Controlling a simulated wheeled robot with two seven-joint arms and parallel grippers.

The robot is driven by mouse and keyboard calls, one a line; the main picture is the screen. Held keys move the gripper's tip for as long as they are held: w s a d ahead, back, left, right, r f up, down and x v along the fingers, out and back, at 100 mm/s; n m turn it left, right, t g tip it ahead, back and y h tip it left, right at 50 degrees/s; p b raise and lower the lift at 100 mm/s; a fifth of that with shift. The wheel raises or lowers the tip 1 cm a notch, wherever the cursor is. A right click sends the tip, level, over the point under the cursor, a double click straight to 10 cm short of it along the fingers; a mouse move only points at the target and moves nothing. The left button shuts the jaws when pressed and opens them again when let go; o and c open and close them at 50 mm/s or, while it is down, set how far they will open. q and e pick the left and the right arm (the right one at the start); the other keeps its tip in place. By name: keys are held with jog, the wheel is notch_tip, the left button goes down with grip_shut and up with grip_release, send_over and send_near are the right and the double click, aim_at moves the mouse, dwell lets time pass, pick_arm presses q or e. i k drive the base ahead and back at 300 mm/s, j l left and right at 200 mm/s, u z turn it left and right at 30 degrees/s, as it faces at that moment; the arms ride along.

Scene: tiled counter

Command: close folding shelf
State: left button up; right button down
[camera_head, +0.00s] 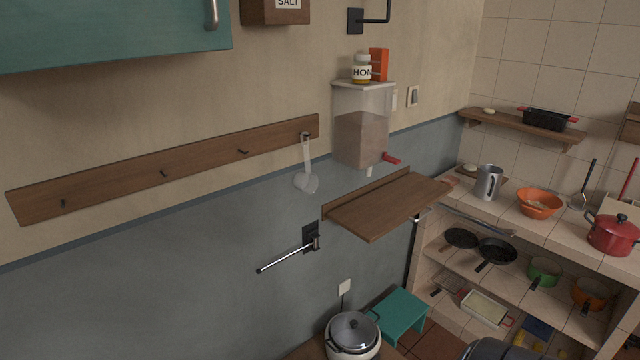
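The folding shelf (390,207) is a brown wooden board on the grey-blue lower wall, right of centre. Its board stands out from the wall, roughly level, with its top face bare. A thin wooden strip runs along its wall side. Below and left of it, a metal rod (285,256) sticks out from a black wall bracket (310,237). The rod appears apart from the board. The underside of the shelf is hidden. Neither of my grippers is in view.
A clear dispenser (361,128) hangs just above the shelf, with a honey jar (361,70) on top. A ladle (307,179) hangs from the peg rail (110,181). A lidded pot (353,334) and green stool (402,312) stand below. The tiled counter (560,232) is right.

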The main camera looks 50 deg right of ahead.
aim_at(371, 216)
jog(key=z, duration=2.1)
